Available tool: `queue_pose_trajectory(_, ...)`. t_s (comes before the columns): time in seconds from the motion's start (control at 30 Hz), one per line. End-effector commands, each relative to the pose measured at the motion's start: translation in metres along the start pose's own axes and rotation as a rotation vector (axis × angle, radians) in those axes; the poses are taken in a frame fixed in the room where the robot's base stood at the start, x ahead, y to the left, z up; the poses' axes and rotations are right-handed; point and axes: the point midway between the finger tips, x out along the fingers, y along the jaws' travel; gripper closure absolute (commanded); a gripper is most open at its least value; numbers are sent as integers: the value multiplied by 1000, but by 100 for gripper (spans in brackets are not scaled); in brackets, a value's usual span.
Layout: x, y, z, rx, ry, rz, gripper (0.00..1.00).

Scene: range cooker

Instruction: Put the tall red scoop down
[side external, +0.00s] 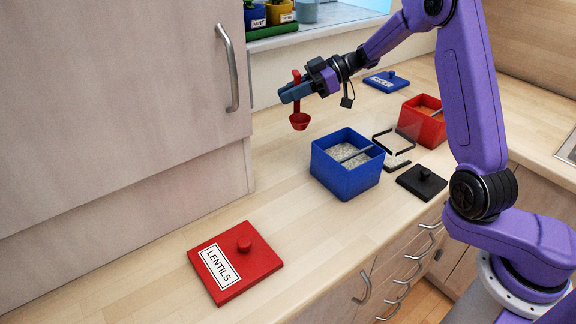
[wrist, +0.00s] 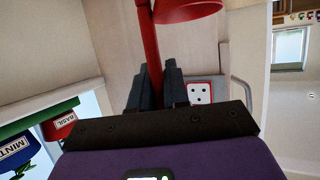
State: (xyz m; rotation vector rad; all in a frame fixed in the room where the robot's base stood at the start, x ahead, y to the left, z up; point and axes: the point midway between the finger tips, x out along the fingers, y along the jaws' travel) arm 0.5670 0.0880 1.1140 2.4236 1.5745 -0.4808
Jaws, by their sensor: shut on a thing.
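The tall red scoop (side external: 299,119) hangs in the air with its handle up and its bowl down, above the counter left of the blue box. My gripper (side external: 290,93) is shut on the upper part of its handle. In the wrist view the red scoop (wrist: 152,50) stands between my two dark fingers (wrist: 158,88), and its bowl is partly cut off by the top edge. The scoop's bowl looks clear of the wooden counter (side external: 270,185).
A blue box (side external: 345,183), a clear box (side external: 396,160) and a red box (side external: 424,117) stand in a row. A black lid (side external: 420,184), blue lid (side external: 386,80) and red LENTILS lid (side external: 234,264) lie on the counter. A cabinet (side external: 120,90) rises at left. Counter between cabinet and blue box is clear.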

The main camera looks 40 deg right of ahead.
Motion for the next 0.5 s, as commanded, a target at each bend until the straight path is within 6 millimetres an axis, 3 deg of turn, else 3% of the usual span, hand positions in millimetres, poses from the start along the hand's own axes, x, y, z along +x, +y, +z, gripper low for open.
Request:
queue_pose_trajectory(0.2, 22, 0, 0, -80, 1, -197, 100)
queue_pose_trajectory(0.5, 38, -6, 4, -149, 1, -363, 100)
